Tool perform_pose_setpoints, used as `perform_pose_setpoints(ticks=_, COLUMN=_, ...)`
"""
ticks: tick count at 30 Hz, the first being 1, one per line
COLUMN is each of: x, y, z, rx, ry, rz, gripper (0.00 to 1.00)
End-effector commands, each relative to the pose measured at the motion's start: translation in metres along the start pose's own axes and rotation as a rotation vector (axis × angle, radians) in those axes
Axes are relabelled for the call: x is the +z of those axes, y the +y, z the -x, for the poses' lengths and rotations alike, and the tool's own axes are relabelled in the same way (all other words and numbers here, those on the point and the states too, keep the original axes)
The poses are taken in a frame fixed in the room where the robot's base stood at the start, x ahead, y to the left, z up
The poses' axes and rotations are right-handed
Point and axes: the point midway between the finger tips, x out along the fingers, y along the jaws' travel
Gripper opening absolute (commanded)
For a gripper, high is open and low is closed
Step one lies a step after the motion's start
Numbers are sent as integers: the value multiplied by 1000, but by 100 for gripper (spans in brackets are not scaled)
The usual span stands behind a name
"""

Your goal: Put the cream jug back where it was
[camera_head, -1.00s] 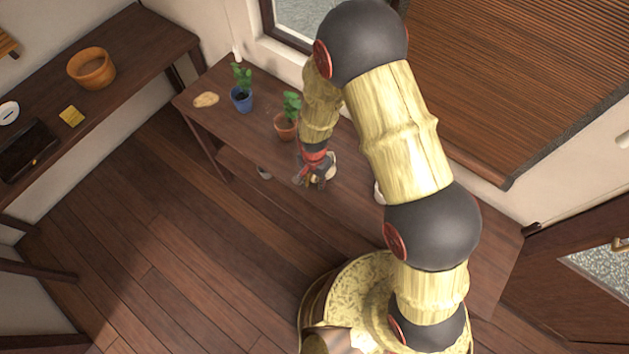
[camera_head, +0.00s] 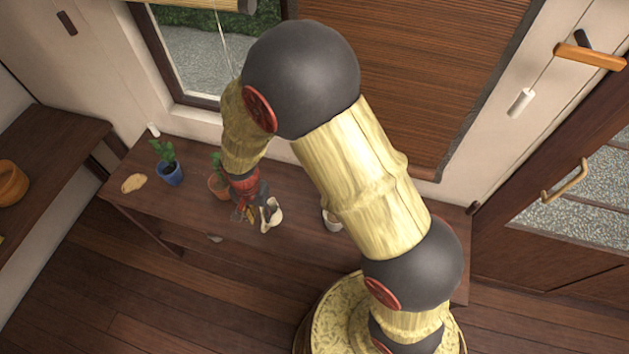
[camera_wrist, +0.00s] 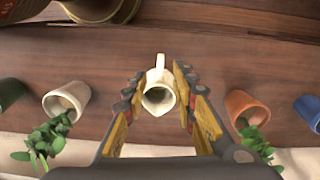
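The cream jug (camera_head: 274,217) is a small off-white jug by the dark wooden table's front part, just right of the orange-brown plant pot. In the wrist view the jug (camera_wrist: 158,94) shows its open mouth, with its handle toward the top. My gripper (camera_head: 247,208) reaches down at the jug and partly covers it in the head view. In the wrist view my gripper (camera_wrist: 157,90) is open, with one finger on each side of the jug. Whether the fingers touch it is not clear.
On the table (camera_head: 185,212), an orange-brown pot (camera_head: 218,188) and a blue pot (camera_head: 170,174) stand left of the jug, with a flat tan piece (camera_head: 134,183) farther left. A white pot (camera_head: 332,221) stands to the right. Wall and window lie behind.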

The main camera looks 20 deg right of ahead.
Motion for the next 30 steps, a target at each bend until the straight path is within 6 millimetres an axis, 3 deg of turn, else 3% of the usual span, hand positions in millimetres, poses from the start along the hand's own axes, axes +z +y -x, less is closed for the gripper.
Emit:
perform_pose_setpoints(ticks=4, x=-13, y=6, z=40, rx=-36, ry=27, rz=32, gripper=27)
perform_pose_setpoints(ticks=8, x=-27, y=24, z=94, rx=-76, ry=65, rz=90, gripper=27)
perform_pose_setpoints(ticks=16, x=-36, y=80, z=198, rx=-142, ry=168, rz=223, gripper=27)
perform_pose_setpoints(ticks=24, x=-20, y=150, z=280, rx=-175, ry=298, rz=360, gripper=27)
perform_pose_setpoints(ticks=30, x=5, y=200, z=320, rx=-173, ry=397, rz=457, gripper=27)
